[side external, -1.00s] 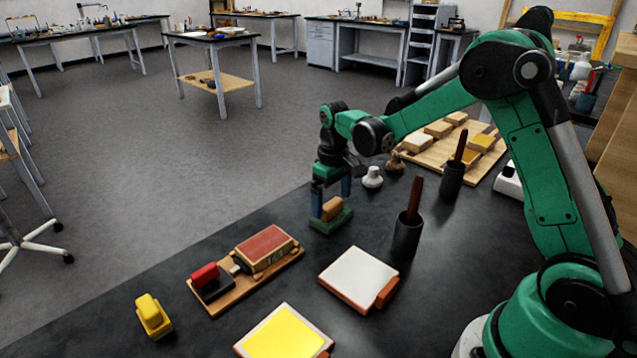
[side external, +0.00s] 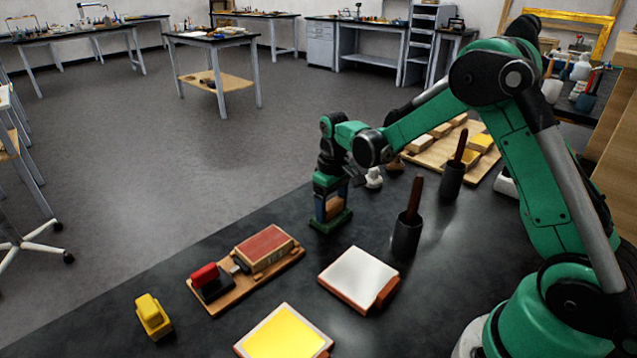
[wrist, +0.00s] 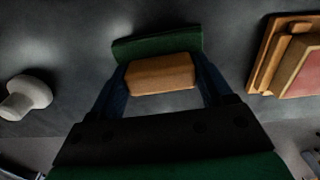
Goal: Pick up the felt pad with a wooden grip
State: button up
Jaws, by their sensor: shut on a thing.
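The felt pad with a wooden grip has a green base (side external: 328,222) and a tan wooden block on top. It sits on the dark table near its far left edge. My gripper (side external: 333,207) is above the pad, pointing down, with its blue fingers on either side of the wooden grip. In the wrist view the wooden grip (wrist: 160,74) lies between the two fingers, and the green felt base (wrist: 157,46) shows beyond it. My gripper is shut on the grip. The pad appears to rest on the table; a gap under it cannot be made out.
A white knob-shaped thing (side external: 373,178) stands close behind the gripper. Dark cups with brown handles (side external: 407,235) stand to the right. A wooden board with a red-topped block (side external: 263,248), a white-topped pad (side external: 358,275), a yellow-topped pad (side external: 285,335) and a yellow block (side external: 152,315) lie nearer.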

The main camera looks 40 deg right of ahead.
aim_at(332, 203)
notch_tip(332, 203, up, 20)
dwell(0.4)
jog(key=o, duration=0.4)
jog(key=shift+c, duration=1)
jog(key=s+a+f, duration=0.2)
jog(key=a+f, duration=0.1)
jog(key=a, duration=0.5)
jog(key=s+a+f, duration=0.2)
jog(key=a+f, duration=0.1)
jog(key=a, duration=0.4)
jog(key=s+a+f, duration=0.6)
jog(key=s+a, duration=0.3)
jog(key=s, duration=0.1)
jog(key=shift+a+f, duration=0.15)
jog(key=shift+f, duration=2.75)
